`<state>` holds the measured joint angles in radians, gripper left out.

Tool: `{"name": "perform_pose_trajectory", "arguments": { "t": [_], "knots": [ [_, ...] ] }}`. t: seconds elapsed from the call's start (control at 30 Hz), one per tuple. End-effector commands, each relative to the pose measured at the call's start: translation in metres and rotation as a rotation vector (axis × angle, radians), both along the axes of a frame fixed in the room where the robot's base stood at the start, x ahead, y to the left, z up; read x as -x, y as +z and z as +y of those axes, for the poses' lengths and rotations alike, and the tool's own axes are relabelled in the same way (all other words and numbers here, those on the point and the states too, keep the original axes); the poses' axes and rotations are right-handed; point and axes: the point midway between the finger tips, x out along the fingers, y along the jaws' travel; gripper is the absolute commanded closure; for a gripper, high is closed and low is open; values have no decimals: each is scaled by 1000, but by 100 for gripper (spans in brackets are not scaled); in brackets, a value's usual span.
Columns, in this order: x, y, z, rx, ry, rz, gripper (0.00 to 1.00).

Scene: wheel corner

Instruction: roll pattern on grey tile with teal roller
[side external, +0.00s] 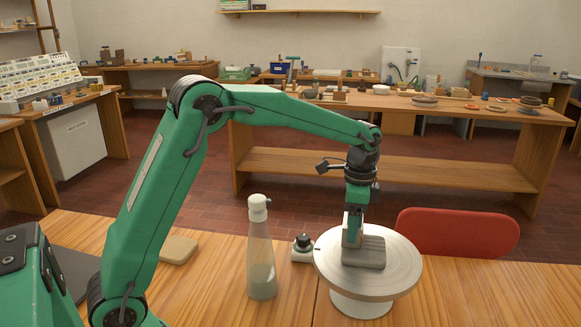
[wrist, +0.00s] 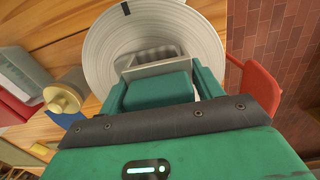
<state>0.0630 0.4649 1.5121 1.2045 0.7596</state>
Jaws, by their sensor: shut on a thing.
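A pale round turntable wheel (side external: 402,268) stands on the wooden table; it also shows in the wrist view (wrist: 98,55). A grey block (side external: 372,257), which looks like the grey tile, sits on the middle of the wheel. In the wrist view this grey block (wrist: 155,55) lies at my fingertips and shows ridges. My gripper (side external: 352,240) points down over the wheel and is shut on the grey block. I cannot make out a separate teal roller; my own green parts hide some of the wrist view.
A clear bottle with a pale top (side external: 261,255) stands left of the wheel, close to my arm. A small black-topped pot (side external: 303,247) stands between them. A tan block (side external: 179,250) lies farther left. A red chair (side external: 457,232) is behind the wheel. The table's right end is clear.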

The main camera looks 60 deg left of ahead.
Motion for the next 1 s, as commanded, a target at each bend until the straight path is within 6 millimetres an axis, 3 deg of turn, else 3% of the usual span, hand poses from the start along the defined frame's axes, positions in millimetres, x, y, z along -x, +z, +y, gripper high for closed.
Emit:
{"name": "perform_pose_trajectory", "arguments": {
  "t": [0.47, 1.0],
  "knots": [
    [-1, 0, -1, 0, 0, -1, 85],
    [-15, -1, -16, -1, 0, -1, 85]
  ]
}}
